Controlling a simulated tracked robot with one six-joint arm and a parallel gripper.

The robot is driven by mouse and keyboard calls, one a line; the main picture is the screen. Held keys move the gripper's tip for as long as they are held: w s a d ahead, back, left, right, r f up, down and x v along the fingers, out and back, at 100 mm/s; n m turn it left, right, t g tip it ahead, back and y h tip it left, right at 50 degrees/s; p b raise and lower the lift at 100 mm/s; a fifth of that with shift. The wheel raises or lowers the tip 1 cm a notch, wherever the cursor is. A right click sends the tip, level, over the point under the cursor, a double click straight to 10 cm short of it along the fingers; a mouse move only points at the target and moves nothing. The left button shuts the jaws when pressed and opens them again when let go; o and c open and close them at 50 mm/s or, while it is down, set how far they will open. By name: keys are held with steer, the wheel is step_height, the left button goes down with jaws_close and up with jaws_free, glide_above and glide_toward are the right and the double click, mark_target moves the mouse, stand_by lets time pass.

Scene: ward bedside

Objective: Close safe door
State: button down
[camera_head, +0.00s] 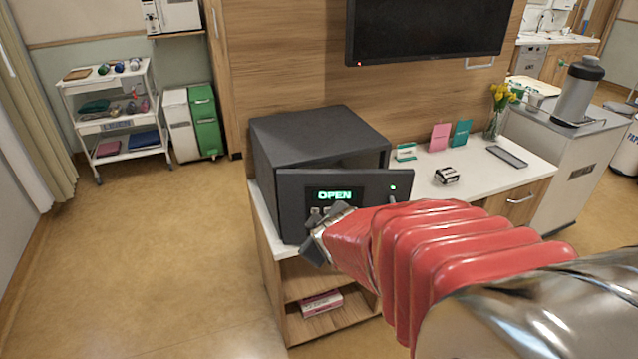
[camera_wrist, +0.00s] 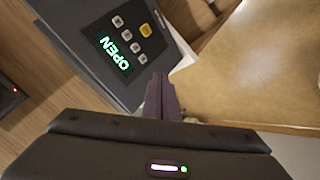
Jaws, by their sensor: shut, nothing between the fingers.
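A dark grey safe (camera_head: 315,140) stands on the white top of a wooden cabinet. Its door (camera_head: 372,186) stands partly open, with a gap to the body at the upper right. The door's panel reads OPEN in green, and it shows large in the wrist view (camera_wrist: 90,33) with its keypad. My gripper (camera_head: 318,240) is at the lower front of the door, fingers together and empty. In the wrist view my gripper (camera_wrist: 162,90) is close to the panel's lower edge; I cannot tell whether it touches the door. My red-sleeved arm hides part of the door's lower right.
Right of the safe on the white counter (camera_head: 482,168) are small cards, a dark small box (camera_head: 447,175), a remote (camera_head: 507,156) and a flower vase (camera_head: 497,112). A TV (camera_head: 430,30) hangs above. The floor (camera_head: 170,240) at left is clear.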

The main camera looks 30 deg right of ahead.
steer(key=d+f+n+t+h, duration=0.1)
steer(key=d+f+n+t, duration=0.1)
steer(key=d+f, duration=0.35)
steer(key=d+f+n+t+h, duration=0.1)
steer(key=d+f+n, duration=0.2)
steer(key=d, duration=0.6)
steer(key=s+d+f+n+t+h, duration=0.1)
steer(key=s+d+f+h, duration=0.1)
steer(key=s, duration=0.4)
steer(key=s+d+f+n+t+h, duration=0.1)
steer(key=s+d+f+t+h, duration=0.1)
steer(key=s+d, duration=0.2)
steer(key=shift+s+f, duration=0.35)
steer(key=shift+s, duration=0.55)
steer(key=shift+w, duration=0.15)
steer(key=x, duration=1.3)
steer(key=shift+w+d, duration=0.2)
steer(key=shift+w, duration=0.05)
steer(key=shift+r, duration=0.1)
